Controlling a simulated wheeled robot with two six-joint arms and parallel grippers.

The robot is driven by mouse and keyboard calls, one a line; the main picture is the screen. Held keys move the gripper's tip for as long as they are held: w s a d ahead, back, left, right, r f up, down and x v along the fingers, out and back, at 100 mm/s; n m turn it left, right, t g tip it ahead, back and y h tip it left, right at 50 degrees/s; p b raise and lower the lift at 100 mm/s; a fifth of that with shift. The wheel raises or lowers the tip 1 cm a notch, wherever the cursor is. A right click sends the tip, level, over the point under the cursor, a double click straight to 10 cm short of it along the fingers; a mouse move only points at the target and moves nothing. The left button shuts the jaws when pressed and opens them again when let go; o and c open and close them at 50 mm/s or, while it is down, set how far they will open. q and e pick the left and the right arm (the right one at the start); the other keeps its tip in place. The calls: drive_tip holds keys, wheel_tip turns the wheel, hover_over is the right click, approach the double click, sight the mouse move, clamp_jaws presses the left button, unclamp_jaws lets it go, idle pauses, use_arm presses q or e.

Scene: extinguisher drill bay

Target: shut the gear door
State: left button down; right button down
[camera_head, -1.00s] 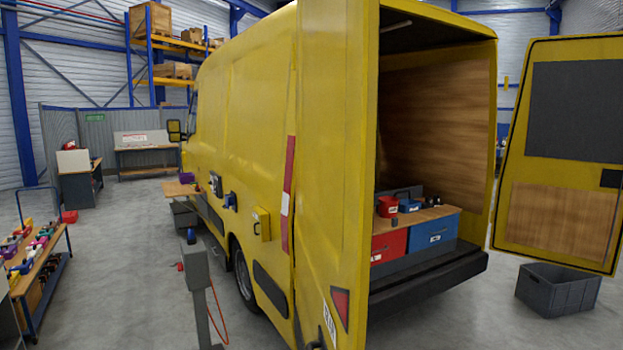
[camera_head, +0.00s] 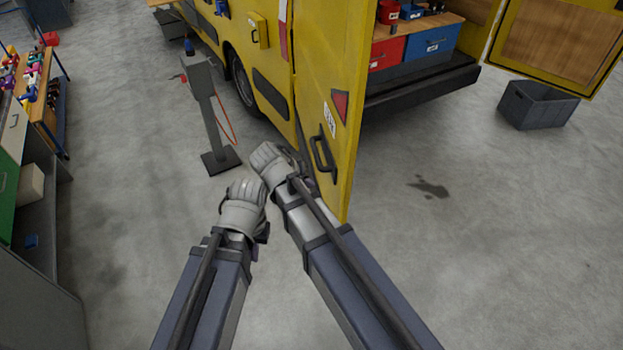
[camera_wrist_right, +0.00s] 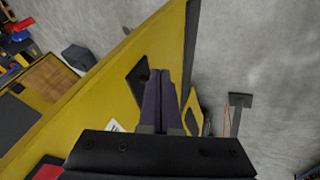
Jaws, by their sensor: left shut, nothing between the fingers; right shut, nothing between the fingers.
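The yellow rear van door (camera_head: 330,90) nearest me stands open, edge toward me, with a black handle (camera_head: 322,152) low on its left face. I take it as the gear door; the frames do not label it. My right gripper (camera_head: 266,158) is shut and empty, just left of the door's lower part. In the right wrist view its dark fingers (camera_wrist_right: 163,78) point along the yellow door (camera_wrist_right: 85,85), right beside the black handle (camera_wrist_right: 141,80); I cannot tell whether they touch. My left gripper (camera_head: 246,190) is shut and empty, lower left of the right one.
A grey post (camera_head: 205,115) on a flat base stands left of the door by the van's side. The other rear door (camera_head: 560,45) is open at the right, above a grey crate (camera_head: 537,106). A bench with colourful items (camera_head: 40,85) is at the left.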

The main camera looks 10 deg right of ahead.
drive_tip(key=r, duration=0.1)
drive_tip(key=b, duration=0.8)
approach(336, 186)
wheel_tip(336, 186, down, 4)
drive_tip(key=w, duration=0.1)
drive_tip(key=shift+w+d+r, duration=0.1)
drive_tip(key=shift+d+r, duration=0.15)
drive_tip(key=shift+d, duration=0.75)
